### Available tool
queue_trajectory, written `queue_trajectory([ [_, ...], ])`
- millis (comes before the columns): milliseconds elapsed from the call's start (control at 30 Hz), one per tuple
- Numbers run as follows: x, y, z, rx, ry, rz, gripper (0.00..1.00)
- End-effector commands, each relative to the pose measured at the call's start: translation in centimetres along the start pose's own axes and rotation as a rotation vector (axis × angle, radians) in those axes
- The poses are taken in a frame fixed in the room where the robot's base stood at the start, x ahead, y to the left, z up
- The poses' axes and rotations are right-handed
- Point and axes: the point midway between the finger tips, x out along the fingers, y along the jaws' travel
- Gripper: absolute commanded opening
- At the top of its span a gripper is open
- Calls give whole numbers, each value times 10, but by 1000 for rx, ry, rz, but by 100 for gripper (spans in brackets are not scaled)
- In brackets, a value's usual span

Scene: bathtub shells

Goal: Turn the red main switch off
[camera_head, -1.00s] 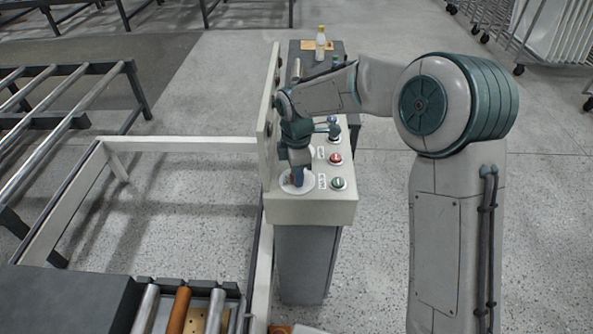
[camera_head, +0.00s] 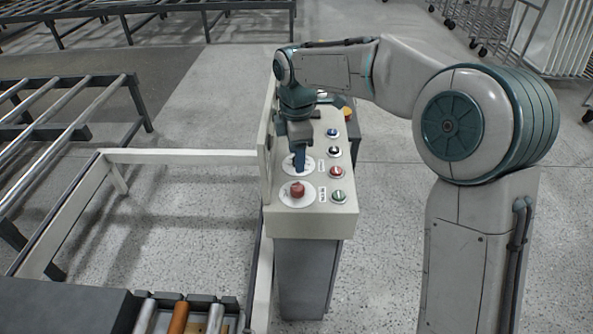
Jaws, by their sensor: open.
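The red main switch (camera_head: 297,189) is a red knob on a round white plate near the front of the control panel (camera_head: 325,222). It is in plain view with nothing touching it. My gripper (camera_head: 299,166) points down behind the knob, over a second round white plate (camera_head: 312,161) farther back on the panel. The gripper is open. Its fingers and wrist hide part of that second plate and whatever sits on it; I cannot tell if they touch anything there.
Along the panel's right side are a green button (camera_head: 338,196), a red button (camera_head: 337,171), a black button (camera_head: 334,152) and a blue button (camera_head: 332,132). An upright pale board (camera_head: 267,150) borders the panel's left. A roller conveyor (camera_head: 180,317) lies at front left.

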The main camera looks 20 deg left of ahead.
Motion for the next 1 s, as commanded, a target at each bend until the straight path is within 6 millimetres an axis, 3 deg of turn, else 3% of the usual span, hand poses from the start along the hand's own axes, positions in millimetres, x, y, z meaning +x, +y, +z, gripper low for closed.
queue_trajectory([
  [233,-29,0,0,0,1,0,54],
  [767,-33,-1,1,6,-1,0,54],
  [867,-36,-8,10,58,-12,7,54],
  [1000,-44,-35,39,254,-44,36,54],
])
